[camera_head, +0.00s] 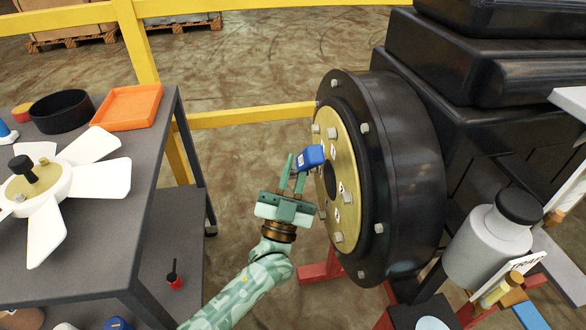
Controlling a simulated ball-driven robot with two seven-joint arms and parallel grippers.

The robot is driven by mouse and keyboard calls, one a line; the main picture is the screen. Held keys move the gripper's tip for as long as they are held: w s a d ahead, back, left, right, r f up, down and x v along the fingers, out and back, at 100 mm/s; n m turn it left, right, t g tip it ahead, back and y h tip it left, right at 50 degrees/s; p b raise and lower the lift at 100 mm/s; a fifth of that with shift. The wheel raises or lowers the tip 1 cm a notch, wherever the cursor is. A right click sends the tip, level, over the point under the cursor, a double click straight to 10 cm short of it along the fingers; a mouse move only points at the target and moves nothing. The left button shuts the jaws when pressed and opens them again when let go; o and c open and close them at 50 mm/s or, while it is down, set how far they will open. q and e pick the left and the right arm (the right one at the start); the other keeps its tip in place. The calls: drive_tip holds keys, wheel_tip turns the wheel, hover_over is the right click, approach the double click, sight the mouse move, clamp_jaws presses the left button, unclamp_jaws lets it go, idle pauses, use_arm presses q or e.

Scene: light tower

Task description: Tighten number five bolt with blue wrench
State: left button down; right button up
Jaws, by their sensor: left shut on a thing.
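My left gripper (298,162) is shut on the blue wrench (310,157), a small blue block with a pale mark on its side. The wrench is at the left edge of a round brass plate (345,150) on a large black flange (412,170). Whether it touches a bolt I cannot tell. Silver bolts show around the plate, such as an upper bolt (332,132) and a lower bolt (338,237). White number labels sit beside them, too small to read, so I cannot tell which is number five. My right gripper is not in view.
A grey table (150,185) at left carries a white fan (50,190), an orange tray (128,107) and a black bowl (62,111). A yellow rail (250,116) runs behind. A grey canister (485,245) stands at lower right. Floor is open between table and flange.

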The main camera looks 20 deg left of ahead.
use_arm(q)
drive_tip(key=shift+w+d, duration=0.4)
drive_tip(key=shift+d, duration=0.25)
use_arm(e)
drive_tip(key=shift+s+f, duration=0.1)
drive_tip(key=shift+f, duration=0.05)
use_arm(q)
drive_tip(key=m+b, duration=0.1)
drive_tip(key=t+h+b, duration=0.1)
drive_tip(key=b, duration=0.1)
drive_tip(key=shift+s+d+f+m, duration=0.15)
drive_tip(key=shift+d+f+m, duration=0.1)
drive_tip(key=shift+m, duration=0.15)
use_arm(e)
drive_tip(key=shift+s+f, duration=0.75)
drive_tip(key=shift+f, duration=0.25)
use_arm(q)
drive_tip(key=shift+h, duration=0.5)
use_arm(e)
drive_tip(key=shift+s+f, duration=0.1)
